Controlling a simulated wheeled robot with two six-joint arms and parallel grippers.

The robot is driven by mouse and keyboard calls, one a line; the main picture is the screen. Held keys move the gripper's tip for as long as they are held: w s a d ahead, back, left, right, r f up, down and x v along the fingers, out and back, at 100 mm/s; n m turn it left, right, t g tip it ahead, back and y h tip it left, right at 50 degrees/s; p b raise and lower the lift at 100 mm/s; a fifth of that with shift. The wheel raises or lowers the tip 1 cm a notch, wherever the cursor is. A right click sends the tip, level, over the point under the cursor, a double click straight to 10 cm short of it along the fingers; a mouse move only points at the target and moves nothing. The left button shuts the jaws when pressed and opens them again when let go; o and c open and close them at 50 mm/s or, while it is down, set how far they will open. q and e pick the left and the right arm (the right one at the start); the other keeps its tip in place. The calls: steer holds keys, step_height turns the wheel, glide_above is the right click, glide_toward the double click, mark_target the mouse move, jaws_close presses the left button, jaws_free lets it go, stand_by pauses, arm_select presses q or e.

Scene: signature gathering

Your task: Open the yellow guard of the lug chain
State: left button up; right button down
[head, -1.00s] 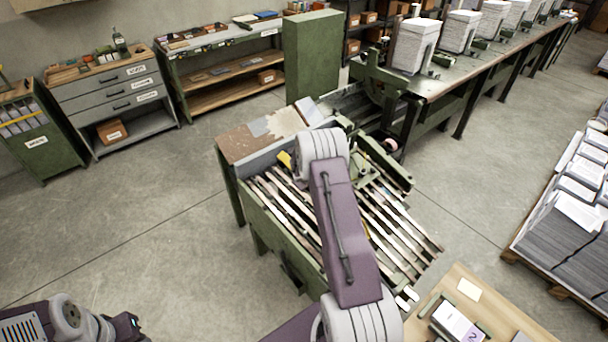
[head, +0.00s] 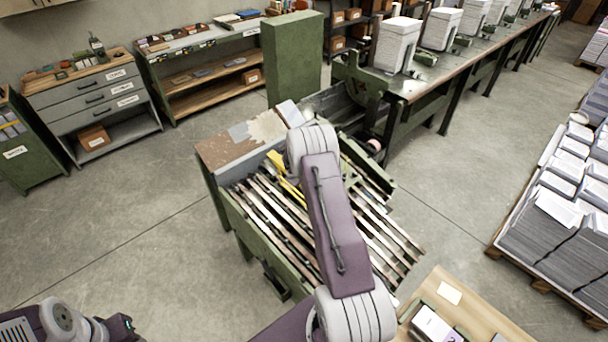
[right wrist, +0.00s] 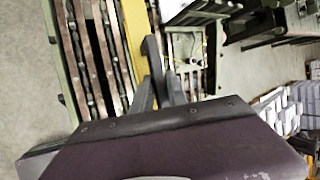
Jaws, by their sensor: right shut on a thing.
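The yellow guard (head: 276,162) of the lug chain shows in the head view as a narrow yellow piece just left of my right arm; the arm covers part of it. In the right wrist view the guard (right wrist: 135,38) is a long yellow bar beside the chain slats. My right gripper (right wrist: 158,58) is shut on the guard there, its dark fingers at the bar's right edge. The arm hides this gripper in the head view. The lug chain (head: 270,215) lies in a green frame. My left gripper (head: 122,327) is at the bottom left, far from the guard, its jaws unclear.
A rusty-topped table end (head: 222,150) adjoins the chain's far side. A wooden table (head: 480,320) stands at the lower right. A pallet of paper stacks (head: 550,215) is at the right. Drawers and a green cabinet (head: 292,60) line the back. Open floor lies to the left.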

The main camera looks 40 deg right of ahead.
steer(key=c, duration=1.4)
jaws_free()
steer(key=shift+s+a+r, duration=0.1)
steer(key=shift+r, duration=0.05)
steer(key=b+v, duration=0.1)
steer(key=v, duration=0.7)
steer(key=shift+s+r, duration=0.15)
steer(key=shift+r, duration=0.1)
steer(key=shift+a, duration=0.1)
